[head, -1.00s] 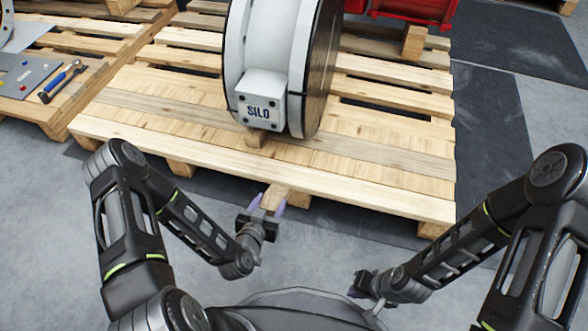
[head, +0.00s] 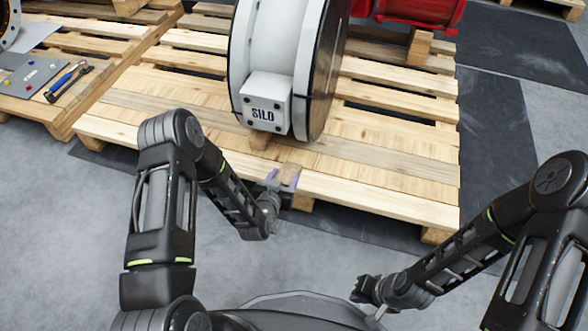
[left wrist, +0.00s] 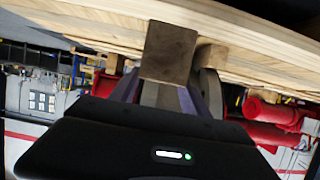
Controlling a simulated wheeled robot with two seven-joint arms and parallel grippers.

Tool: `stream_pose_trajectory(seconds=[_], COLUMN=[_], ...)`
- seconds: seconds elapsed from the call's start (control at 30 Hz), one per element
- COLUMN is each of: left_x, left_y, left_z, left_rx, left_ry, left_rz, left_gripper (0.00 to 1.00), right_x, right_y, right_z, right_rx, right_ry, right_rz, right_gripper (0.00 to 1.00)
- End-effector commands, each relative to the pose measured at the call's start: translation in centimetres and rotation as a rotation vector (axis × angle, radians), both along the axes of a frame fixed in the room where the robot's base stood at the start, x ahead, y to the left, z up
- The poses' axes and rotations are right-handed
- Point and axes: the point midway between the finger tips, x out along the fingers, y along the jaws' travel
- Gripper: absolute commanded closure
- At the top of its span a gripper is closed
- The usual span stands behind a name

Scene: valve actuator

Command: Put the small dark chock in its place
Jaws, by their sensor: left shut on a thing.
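The small dark chock (head: 288,175), a brown wooden block, is between the purple fingertips of my left gripper (head: 284,181). In the left wrist view the chock (left wrist: 169,52) shows its darker end face, with the fingers (left wrist: 165,93) shut on its sides. My left gripper is at the front edge of the pallet (head: 370,190), in front of the white round valve body marked SILO (head: 262,85). I cannot tell whether the chock touches the pallet. A lighter block (head: 259,140) sits at the foot of the valve body. My right gripper (head: 364,289) is low over the floor; its jaws are unclear.
A grey board with tools (head: 45,77) lies on another pallet at the left. The pallet boards right of the valve body are clear.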

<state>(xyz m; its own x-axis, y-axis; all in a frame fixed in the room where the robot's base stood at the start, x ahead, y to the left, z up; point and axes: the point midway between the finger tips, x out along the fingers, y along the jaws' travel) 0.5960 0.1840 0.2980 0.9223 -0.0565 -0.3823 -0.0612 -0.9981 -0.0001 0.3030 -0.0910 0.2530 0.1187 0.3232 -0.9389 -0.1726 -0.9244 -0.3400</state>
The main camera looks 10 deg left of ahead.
Motion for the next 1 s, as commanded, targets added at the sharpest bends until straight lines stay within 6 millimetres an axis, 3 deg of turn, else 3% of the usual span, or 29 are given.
stream_pose_trajectory(seconds=[0.1, 0.37, 0.5, 0.87, 1.0], left_x=[3.6, 9.3, 9.1, 9.1, 9.1], left_y=[-0.3, -0.8, -0.7, -0.7, -0.7], left_z=[-0.2, -0.1, -1.9, -2.1, -3.4], left_rx=[-0.001, -0.001, -0.001, 0.000, -0.001], left_ry=[-0.008, -0.005, 0.000, -0.001, 0.000], left_rz=[-0.001, -0.003, -0.002, -0.003, -0.002], left_gripper=[1.00, 1.00, 1.00, 1.00, 1.00], right_x=[0.2, 0.5, 0.6, 0.7, 0.8], right_y=[0.0, 0.1, 0.1, 0.1, 0.1], right_z=[-1.4, -3.2, -4.0, -3.9, -4.7], right_rx=[-0.001, -0.002, -0.003, -0.003, -0.004], right_ry=[-0.004, -0.012, -0.017, -0.019, -0.020], right_rz=[-0.003, -0.007, -0.008, -0.009, -0.009], right_gripper=[1.00, 1.00, 1.00, 1.00, 1.00])
